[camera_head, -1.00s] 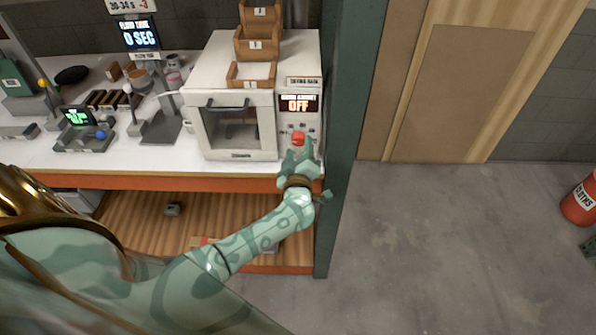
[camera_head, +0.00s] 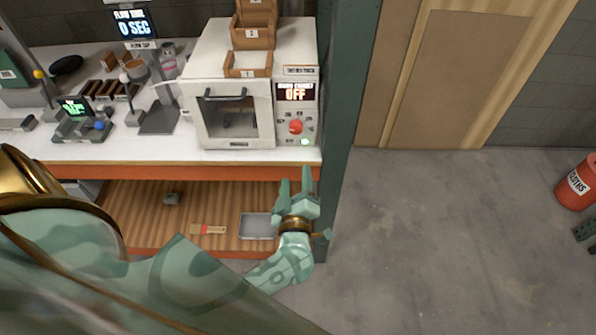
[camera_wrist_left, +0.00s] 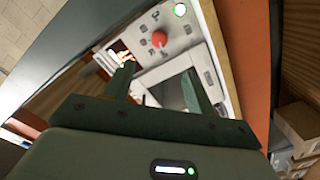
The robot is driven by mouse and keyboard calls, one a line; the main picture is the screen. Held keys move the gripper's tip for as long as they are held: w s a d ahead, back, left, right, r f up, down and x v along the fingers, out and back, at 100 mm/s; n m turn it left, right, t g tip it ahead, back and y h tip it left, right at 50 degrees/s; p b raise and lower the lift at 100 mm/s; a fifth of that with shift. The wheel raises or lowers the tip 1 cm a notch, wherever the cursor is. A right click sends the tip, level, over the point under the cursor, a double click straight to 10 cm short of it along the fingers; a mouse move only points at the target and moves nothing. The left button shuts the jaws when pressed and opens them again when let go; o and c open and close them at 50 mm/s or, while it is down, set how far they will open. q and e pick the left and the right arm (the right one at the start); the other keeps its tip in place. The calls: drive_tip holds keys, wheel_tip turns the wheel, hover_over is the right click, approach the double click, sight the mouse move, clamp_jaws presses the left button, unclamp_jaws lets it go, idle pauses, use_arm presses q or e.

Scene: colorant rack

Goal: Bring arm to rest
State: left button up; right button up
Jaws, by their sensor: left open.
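My left gripper (camera_head: 296,184) is open and empty. Its two fingers point up toward the bench, in front of the orange bench edge and just below the white oven-like cabinet (camera_head: 235,117). It is apart from the cabinet's control panel. That panel has a red knob (camera_head: 296,127), a lit green button (camera_head: 305,142) and a display reading OFF (camera_head: 296,92). In the left wrist view the open fingers (camera_wrist_left: 160,90) frame part of the panel, with the red knob (camera_wrist_left: 159,39) and green light (camera_wrist_left: 180,10) beyond them. My right gripper is not in view.
A green post (camera_head: 345,130) stands close to the right of the gripper. The lower wooden shelf holds a grey tray (camera_head: 256,226) and a red-handled brush (camera_head: 209,229). The bench left of the cabinet carries a scale and stands.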

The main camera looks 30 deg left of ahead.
use_arm(q)
drive_tip(key=d+f+m+t+h, duration=0.2)
drive_tip(key=d+f+m+h, duration=0.5)
drive_tip(key=m, duration=0.1)
drive_tip(key=s+d+f+m+g+h+b, duration=0.1)
drive_tip(key=s+f+m+g+h, duration=0.15)
drive_tip(key=f, duration=0.45)
drive_tip(key=s+d+f+m+g+h, duration=0.1)
drive_tip(key=s+f+m+g+h, duration=0.15)
drive_tip(key=f, duration=0.35)
drive_tip(key=s+a+f+m+g+y+b, duration=0.1)
drive_tip(key=s+a+f+m+g, duration=0.15)
drive_tip(key=s+f, duration=0.55)
drive_tip(key=s+a+f+m+g+b, duration=0.15)
drive_tip(key=s+f+g, duration=0.25)
drive_tip(key=s+f, duration=0.45)
drive_tip(key=s+a+f+m+g+y+b, duration=0.1)
drive_tip(key=s+a+f+g, duration=0.1)
drive_tip(key=s, duration=0.6)
drive_tip(key=s+a+f+m+g+b, duration=0.1)
drive_tip(key=s+a+f+g, duration=0.2)
drive_tip(key=s, duration=0.6)
wheel_tip(320, 180, down, 2)
drive_tip(key=shift+s+a+y, duration=0.2)
drive_tip(key=shift+s+y, duration=0.1)
drive_tip(key=shift+y, duration=0.1)
